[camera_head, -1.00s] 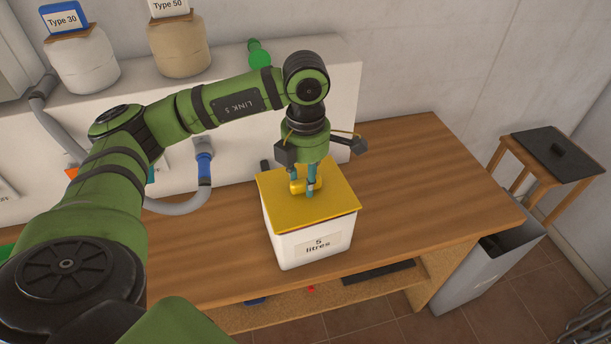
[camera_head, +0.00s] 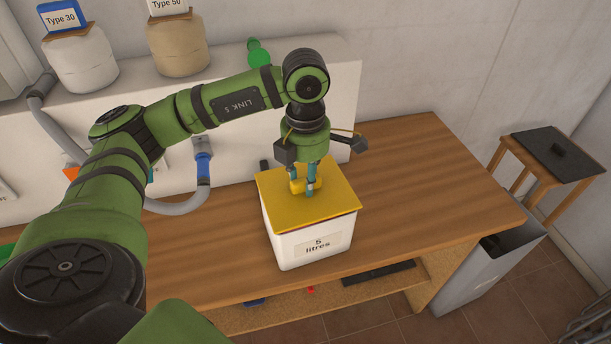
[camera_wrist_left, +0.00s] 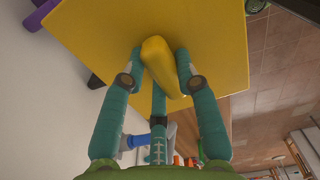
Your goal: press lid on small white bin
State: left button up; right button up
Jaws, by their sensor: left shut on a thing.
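The small white bin (camera_head: 312,247), labelled "5 litres", stands upright on the wooden workbench. The yellow lid (camera_head: 325,207) lies over its top; a thin dark line shows under the lid's front edge, and I cannot tell whether it is fully seated. My left gripper (camera_head: 304,190) points down at the lid and is shut on its yellow knob (camera_head: 296,187). In the left wrist view the knob (camera_wrist_left: 160,62) sits between the fingers, with the lid (camera_wrist_left: 215,40) filling much of the view. The bin is hidden there. My right gripper is not in view.
The workbench (camera_head: 430,190) is clear to the right of the bin. A white ledge behind carries two jars (camera_head: 178,50) and a green bottle (camera_head: 258,52). A grey hose (camera_head: 185,207) with a blue fitting lies left of the bin. A grey open container (camera_head: 480,270) and a stool (camera_head: 555,155) stand right.

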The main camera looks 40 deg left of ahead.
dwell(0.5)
pick_arm(q)
jog(key=shift+f+b, duration=0.2)
jog(key=shift+b, duration=0.4)
dwell(0.7)
dwell(0.4)
jog(key=o, duration=1.1)
jog(key=shift+o, duration=0.3)
jog(key=o, duration=0.4)
jog(key=shift+r, duration=0.1)
